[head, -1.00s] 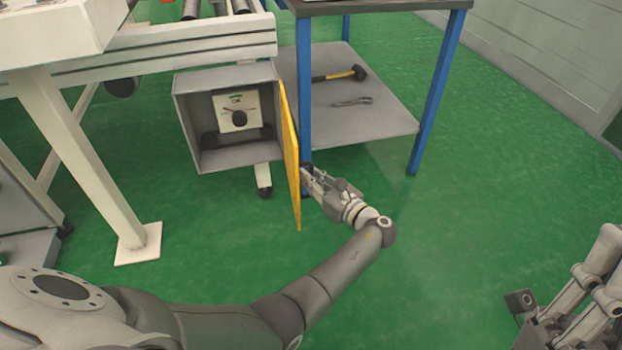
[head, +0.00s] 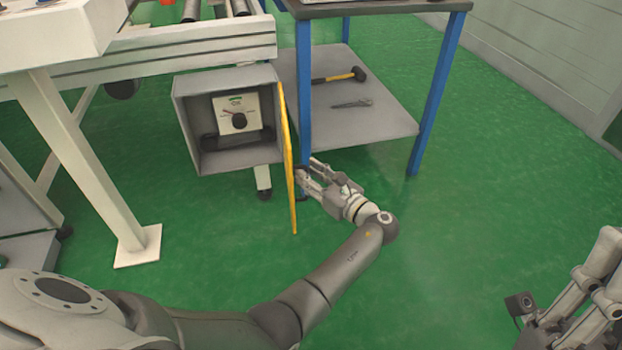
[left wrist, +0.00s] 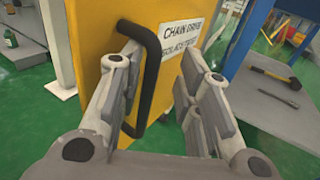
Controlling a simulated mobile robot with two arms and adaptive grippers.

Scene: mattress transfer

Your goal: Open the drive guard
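The drive guard is a yellow hinged door (head: 289,165), standing swung out from the right side of a grey box (head: 187,120) and seen nearly edge-on. The box front is uncovered, showing a pale panel with a dark knob (head: 239,119). In the left wrist view, the guard's yellow face (left wrist: 100,25) carries a black bar handle (left wrist: 151,60) and a white chain drive label (left wrist: 193,37). My left gripper (head: 306,175) is open at the guard's right side. The handle shows between its spread fingers, clear of the right finger; contact with the left finger is unclear. My right gripper (head: 560,325) is partly cut off.
A blue-legged table (head: 436,95) stands just right of the guard. Its low grey shelf (head: 380,125) holds a hammer (head: 340,76) and a small tool (head: 352,103). A white conveyor leg (head: 90,170) stands at left. The green floor in front and right is clear.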

